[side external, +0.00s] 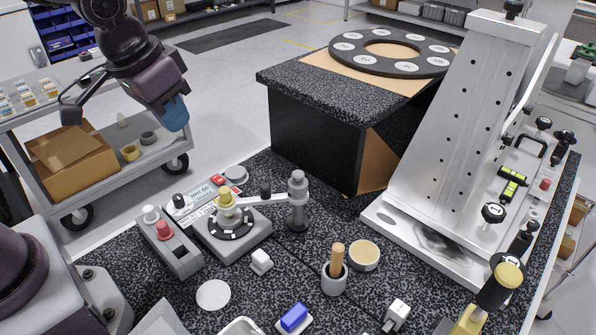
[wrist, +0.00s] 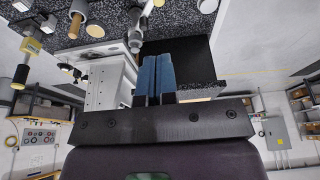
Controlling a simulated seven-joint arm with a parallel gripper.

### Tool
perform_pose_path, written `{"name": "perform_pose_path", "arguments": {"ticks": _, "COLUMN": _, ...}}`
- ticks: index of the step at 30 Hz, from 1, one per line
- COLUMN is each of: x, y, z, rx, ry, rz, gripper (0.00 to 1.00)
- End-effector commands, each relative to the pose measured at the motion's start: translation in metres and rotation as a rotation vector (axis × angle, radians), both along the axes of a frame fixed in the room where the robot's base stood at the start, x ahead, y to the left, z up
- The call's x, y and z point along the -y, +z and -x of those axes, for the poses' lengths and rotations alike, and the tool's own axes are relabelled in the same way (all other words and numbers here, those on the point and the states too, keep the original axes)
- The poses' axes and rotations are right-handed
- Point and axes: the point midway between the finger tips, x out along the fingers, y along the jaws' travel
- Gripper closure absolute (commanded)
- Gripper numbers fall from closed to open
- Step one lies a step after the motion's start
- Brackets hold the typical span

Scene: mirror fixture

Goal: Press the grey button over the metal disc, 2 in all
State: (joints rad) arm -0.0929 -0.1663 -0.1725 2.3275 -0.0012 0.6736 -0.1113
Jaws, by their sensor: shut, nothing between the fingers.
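My gripper (side external: 176,114) is at the upper left of the side view, raised well above the bench and apart from everything on it. Its blue fingers are together and empty, and they also show in the wrist view (wrist: 153,80). A grey box (side external: 183,258) on the bench carries a pale grey round button (side external: 150,213) and a red button (side external: 163,231). I cannot tell for sure which button is the one over the metal disc.
The dial fixture has a yellow knob and an arm from a grey post (side external: 298,205). A white disc (side external: 213,295), white cube (side external: 261,261) and cup with wooden handle (side external: 334,277) stand nearby. A tall metal angle plate (side external: 450,150) is at right; a cart (side external: 165,150) stands left.

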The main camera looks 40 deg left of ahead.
Motion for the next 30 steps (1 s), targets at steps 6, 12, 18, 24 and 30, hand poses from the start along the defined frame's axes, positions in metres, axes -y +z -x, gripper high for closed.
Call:
{"name": "perform_pose_path", "arguments": {"ticks": 6, "x": 0.030, "y": -0.041, "z": -0.067, "rx": 0.066, "ry": 0.079, "rz": 0.119, "gripper": 1.00}}
{"name": "perform_pose_path", "arguments": {"ticks": 12, "x": 0.065, "y": -0.060, "z": -0.130, "rx": 0.212, "ry": 0.206, "rz": 0.307, "gripper": 1.00}}
{"name": "perform_pose_path", "arguments": {"ticks": 18, "x": 0.077, "y": -0.035, "z": -0.164, "rx": 0.375, "ry": 0.302, "rz": 0.440, "gripper": 1.00}}
{"name": "perform_pose_path", "arguments": {"ticks": 24, "x": 0.077, "y": -0.032, "z": -0.167, "rx": 0.398, "ry": 0.339, "rz": 0.471, "gripper": 1.00}}
{"name": "perform_pose_path", "arguments": {"ticks": 30, "x": 0.077, "y": -0.032, "z": -0.167, "rx": 0.397, "ry": 0.338, "rz": 0.469, "gripper": 1.00}}
